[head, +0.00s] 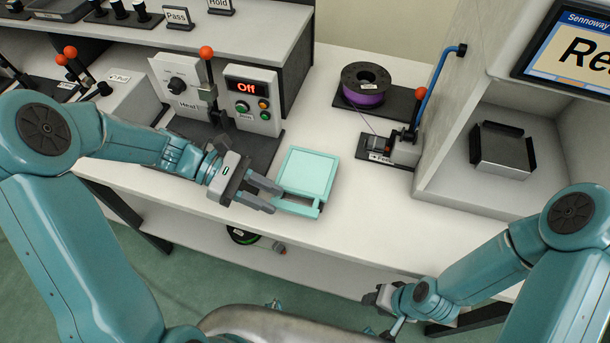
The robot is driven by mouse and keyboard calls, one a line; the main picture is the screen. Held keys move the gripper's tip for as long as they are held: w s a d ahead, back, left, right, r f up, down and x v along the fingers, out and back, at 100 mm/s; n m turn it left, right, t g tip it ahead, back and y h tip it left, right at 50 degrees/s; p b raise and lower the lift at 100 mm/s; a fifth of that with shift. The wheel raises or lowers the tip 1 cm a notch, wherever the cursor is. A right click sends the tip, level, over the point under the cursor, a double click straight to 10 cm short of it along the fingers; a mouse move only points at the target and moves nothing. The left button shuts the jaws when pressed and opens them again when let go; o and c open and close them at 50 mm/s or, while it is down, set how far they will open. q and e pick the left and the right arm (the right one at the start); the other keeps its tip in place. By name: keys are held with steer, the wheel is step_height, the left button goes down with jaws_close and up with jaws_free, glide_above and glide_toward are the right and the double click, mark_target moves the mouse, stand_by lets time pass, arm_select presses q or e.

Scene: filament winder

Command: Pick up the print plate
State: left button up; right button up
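The print plate (307,172) is a flat, mint-green square with a raised rim and a bar-like handle along its front edge. It lies on the white worktop in the middle of the head view. My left gripper (277,199) is just left of the plate's front left corner. Its two grey fingers are apart, with nothing seen between them, and their tips point toward the handle end. Whether a fingertip touches the plate, I cannot tell. My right gripper (378,300) is low, in front of the worktop edge and away from the plate; its fingers are not clear.
A heater unit with a red "Off" display (249,95) and a dark bed stands left of the plate. A purple filament spool (363,88) and a lever-operated feeder (400,150) stand to the right. A metal tray (503,150) sits in the bay at far right.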

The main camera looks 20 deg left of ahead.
mark_target(297, 208)
arm_select(q)
steer(key=x, duration=0.5)
steer(key=shift+w+d+p, duration=0.2)
steer(key=shift+p, duration=0.15)
steer(key=shift+f, duration=0.1)
steer(key=shift+c, duration=0.3)
jaws_close()
step_height(297, 208, up, 20)
steer(key=p, duration=0.1)
